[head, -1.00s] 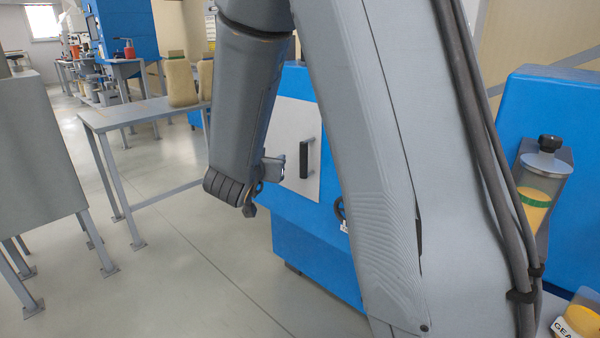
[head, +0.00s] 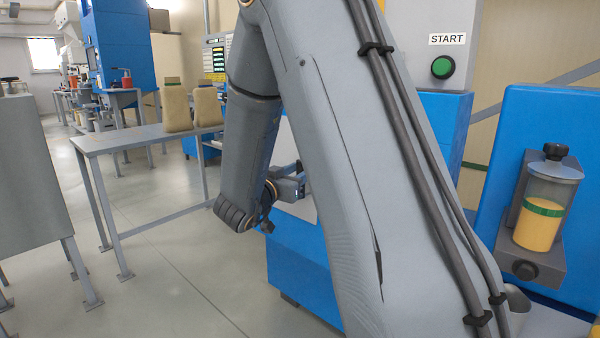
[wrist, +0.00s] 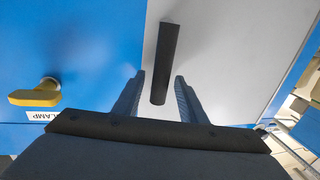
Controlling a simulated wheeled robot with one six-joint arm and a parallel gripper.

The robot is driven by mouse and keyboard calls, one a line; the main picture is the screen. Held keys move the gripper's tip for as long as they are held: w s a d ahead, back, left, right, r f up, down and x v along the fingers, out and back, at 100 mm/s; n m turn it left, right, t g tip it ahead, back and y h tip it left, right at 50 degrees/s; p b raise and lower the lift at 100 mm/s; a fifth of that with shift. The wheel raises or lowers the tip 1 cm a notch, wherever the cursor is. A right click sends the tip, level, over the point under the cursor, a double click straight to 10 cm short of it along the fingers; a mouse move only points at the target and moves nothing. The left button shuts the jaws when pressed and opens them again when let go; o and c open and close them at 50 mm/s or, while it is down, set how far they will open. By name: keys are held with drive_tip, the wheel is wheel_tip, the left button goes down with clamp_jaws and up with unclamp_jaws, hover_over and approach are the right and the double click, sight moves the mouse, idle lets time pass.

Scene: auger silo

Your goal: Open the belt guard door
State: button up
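The belt guard door is a light grey panel (wrist: 225,60) on the blue machine housing (wrist: 75,40). In the head view only slivers of the door (head: 302,208) show past my arm. My gripper (wrist: 160,76) is open, with one finger on each side of the handle's near end. I see gaps on both sides, so the fingers look clear of it. In the head view my gripper (head: 300,183) is close to the door.
A yellow knob (wrist: 36,97) with a partly hidden label is left of the door. A green START button (head: 442,67) and a grease cup with yellow contents (head: 540,222) are at the right. A grey table (head: 110,140) with sacks stands at the left; floor between is clear.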

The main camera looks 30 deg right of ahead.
drive_tip(key=shift+w+d, duration=0.1)
drive_tip(key=shift+d, duration=0.15)
clamp_jaws()
